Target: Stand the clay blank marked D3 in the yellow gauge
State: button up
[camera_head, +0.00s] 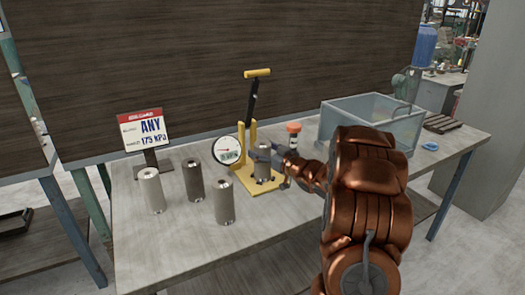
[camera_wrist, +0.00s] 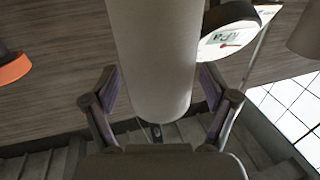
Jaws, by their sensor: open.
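The yellow gauge (camera_head: 268,186) stands mid-table, with a yellow base and frame, a black lever with a yellow handle and a round white dial (camera_head: 227,150). One grey clay blank (camera_head: 263,171) stands upright at the gauge's base. My gripper (camera_head: 264,153) is at that blank, with open fingers. In the wrist view the blank (camera_wrist: 160,55) is between the two open fingers of my gripper (camera_wrist: 162,98). Three more blanks stand left of the gauge: a light one (camera_head: 151,192), a darker one (camera_head: 193,181) and a front one (camera_head: 224,204). I cannot read a D3 mark on any.
A sign (camera_head: 143,131) reading "ANY 175 KPA" stands at the back left. An orange-capped item (camera_head: 293,128) is just right of the gauge. A translucent grey bin (camera_head: 400,132) and a small blue item (camera_head: 429,146) are farther right. The front left tabletop is clear.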

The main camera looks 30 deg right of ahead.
jog(key=shift+r, duration=0.2)
jog(key=s+d+b, duration=0.1)
jog(key=s+d, duration=0.1)
jog(key=s, duration=0.9)
jog(key=shift+s, duration=0.4)
jog(key=shift+f, duration=0.1)
